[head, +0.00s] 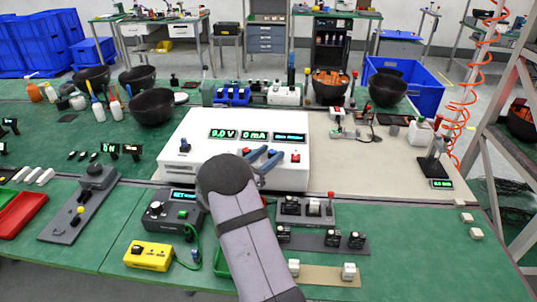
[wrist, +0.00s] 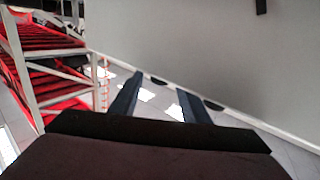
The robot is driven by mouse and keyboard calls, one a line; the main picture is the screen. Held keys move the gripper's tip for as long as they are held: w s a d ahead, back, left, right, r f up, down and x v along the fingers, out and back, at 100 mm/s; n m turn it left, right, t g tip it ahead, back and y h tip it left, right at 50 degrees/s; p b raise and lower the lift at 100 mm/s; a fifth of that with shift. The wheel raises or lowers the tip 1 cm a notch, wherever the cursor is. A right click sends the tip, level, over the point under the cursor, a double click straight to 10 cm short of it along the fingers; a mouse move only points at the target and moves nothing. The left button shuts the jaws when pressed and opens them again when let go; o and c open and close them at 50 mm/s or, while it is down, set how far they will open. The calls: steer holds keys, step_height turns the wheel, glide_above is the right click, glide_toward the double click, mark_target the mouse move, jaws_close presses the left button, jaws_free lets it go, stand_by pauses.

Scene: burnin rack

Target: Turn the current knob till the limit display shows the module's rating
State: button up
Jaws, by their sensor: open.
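My arm hides part of the box front. I cannot tell which part is the current knob or module.
A dark box with a knob and lit display (head: 183,195) and a yellow box (head: 149,255) stand front left. Grey fixtures (head: 322,240) with small black parts lie right of my arm. Black bowls (head: 152,106) stand behind. The green mat at front right is mostly clear.

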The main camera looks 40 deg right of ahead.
steer(key=c, duration=1.1)
steer(key=shift+o, duration=0.2)
steer(key=shift+t, duration=0.3)
steer(key=n+t+y, duration=0.1)
steer(key=n+t+b, duration=0.1)
steer(key=t, duration=0.1)
steer(key=s+n+t+y+b, duration=0.1)
steer(key=n+t, duration=0.1)
steer(key=shift+d+f+y, duration=0.2)
steer(key=shift+d+y, duration=0.05)
steer(key=shift+y, duration=0.05)
steer(key=n+t+y+b, duration=0.2)
steer(key=t, duration=0.1)
steer(key=n+t+y+b, duration=0.1)
steer(key=shift+s+d+y+b, duration=0.25)
steer(key=shift+d+y+b, duration=0.05)
steer(key=shift+b, duration=0.1)
steer(key=n+t+y, duration=0.1)
steer(key=y, duration=0.1)
steer(key=n+t+y+b, duration=0.1)
steer(key=n+y, duration=0.1)
steer(key=shift+s+d+r+n+t, duration=0.1)
steer(key=shift+d+n+t, duration=0.1)
steer(key=shift+n+t, duration=0.15)
steer(key=shift+r+n+t+y, duration=0.1)
steer(key=shift+n+t+y, duration=0.4)
steer(key=shift+y, duration=0.4)
steer(key=shift+n+y, duration=0.25)
steer(key=shift+y, duration=0.05)
